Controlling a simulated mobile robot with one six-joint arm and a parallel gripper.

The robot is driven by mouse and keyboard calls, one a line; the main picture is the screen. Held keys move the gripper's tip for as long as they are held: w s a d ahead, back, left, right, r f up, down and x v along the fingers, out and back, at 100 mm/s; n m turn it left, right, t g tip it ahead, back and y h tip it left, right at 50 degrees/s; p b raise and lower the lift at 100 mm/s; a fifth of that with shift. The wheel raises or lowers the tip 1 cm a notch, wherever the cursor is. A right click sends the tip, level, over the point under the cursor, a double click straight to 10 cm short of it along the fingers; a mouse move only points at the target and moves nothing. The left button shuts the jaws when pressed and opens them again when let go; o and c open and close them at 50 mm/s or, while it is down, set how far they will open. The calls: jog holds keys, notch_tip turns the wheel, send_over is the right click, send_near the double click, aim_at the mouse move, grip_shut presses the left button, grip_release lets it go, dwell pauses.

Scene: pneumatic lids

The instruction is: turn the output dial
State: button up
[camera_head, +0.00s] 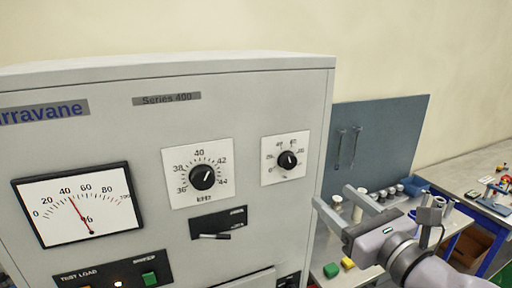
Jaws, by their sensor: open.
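The grey cabinet front carries two black dials on white plates. The larger dial (202,177) has a kHz scale from 36 to 44, and its pointer sits toward the upper right. The smaller dial (287,160) is to its right and has a percent sign below it, so it looks like the output dial. Its small scale numbers are hard to read. My gripper (332,196) is open and empty at the lower right, below and right of the smaller dial. I see no contact with either dial. How far its fingers are from the panel is unclear.
A percent meter (78,203) is on the panel's left, its needle near 45. Below the dials are a black lever switch (217,236) and a green button (149,279). A bench with a blue-grey back panel (376,140) and small parts stands to the right.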

jog(key=p, duration=1.1)
send_near(290, 164)
jog(key=x, duration=0.8)
jog(key=shift+w, duration=0.3)
jog(key=shift+s+r, duration=0.1)
grip_shut()
